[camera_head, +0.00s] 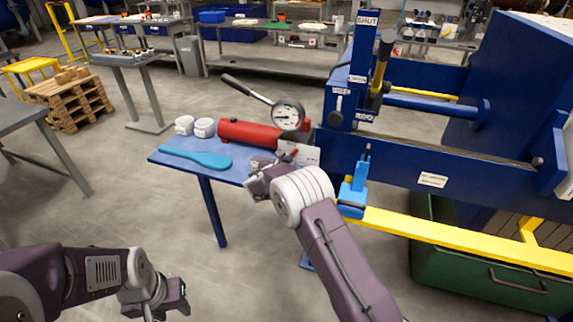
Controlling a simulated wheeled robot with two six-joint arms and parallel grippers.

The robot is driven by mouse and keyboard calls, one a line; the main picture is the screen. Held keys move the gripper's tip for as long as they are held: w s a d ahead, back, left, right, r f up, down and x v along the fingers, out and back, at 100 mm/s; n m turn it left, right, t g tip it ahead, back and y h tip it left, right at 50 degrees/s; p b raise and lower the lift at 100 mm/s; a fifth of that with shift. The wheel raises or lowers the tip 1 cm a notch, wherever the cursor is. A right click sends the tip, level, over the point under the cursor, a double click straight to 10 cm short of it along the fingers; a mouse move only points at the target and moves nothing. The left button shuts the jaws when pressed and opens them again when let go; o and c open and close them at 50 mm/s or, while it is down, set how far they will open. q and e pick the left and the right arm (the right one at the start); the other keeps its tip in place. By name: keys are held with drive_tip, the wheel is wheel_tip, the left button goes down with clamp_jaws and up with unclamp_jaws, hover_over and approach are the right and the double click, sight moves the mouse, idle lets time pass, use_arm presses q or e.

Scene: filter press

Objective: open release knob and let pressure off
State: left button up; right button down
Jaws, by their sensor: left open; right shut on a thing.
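The red pump cylinder (248,133) lies on the small blue table, with a round pressure gauge (288,115) above its right end and a black-gripped lever (243,88) slanting up to the left. My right gripper (262,167) is at the near side of the pump's right end, shut on a small part there, which appears to be the release knob. The fingers and wrist mostly hide the knob, so its turn cannot be seen. The gauge needle is too small to read. My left gripper (172,300) is open and empty, low at the left, away from the table.
The blue table (235,175) also holds a light-blue scraper (195,157) and two white rolls (204,127). The blue press frame (430,165) with a yellow rail (455,236) stands right of my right arm. A green bin (480,270) is below.

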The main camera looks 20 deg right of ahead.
drive_tip(key=m+b, duration=0.1)
drive_tip(key=b, duration=0.5)
drive_tip(key=f+m+t+y+b, duration=0.1)
drive_tip(key=b, duration=0.4)
drive_tip(key=shift+d+f+m+b, duration=0.15)
drive_tip(key=shift+f+m+b, duration=0.1)
drive_tip(key=shift+m+b, duration=0.1)
drive_tip(key=m+b, duration=0.1)
drive_tip(key=b, duration=0.3)
drive_tip(key=m+t+y+b, duration=0.1)
drive_tip(key=b, duration=0.4)
drive_tip(key=m+t+y+b, duration=0.1)
drive_tip(key=m+b, duration=0.1)
drive_tip(key=b, duration=0.3)
drive_tip(key=shift+s+r, duration=0.1)
drive_tip(key=shift+r, duration=0.25)
drive_tip(key=shift+r+m+t+b, duration=0.3)
drive_tip(key=shift+m+b, duration=0.15)
drive_tip(key=shift+b, duration=0.5)
drive_tip(key=c, duration=1.3)
unclamp_jaws()
drive_tip(key=shift+s, duration=0.1)
drive_tip(key=shift+s, duration=0.3)
drive_tip(key=v, duration=0.8)
drive_tip(key=shift+r+b, duration=0.1)
drive_tip(key=shift+b, duration=0.25)
drive_tip(key=shift+s, duration=0.15)
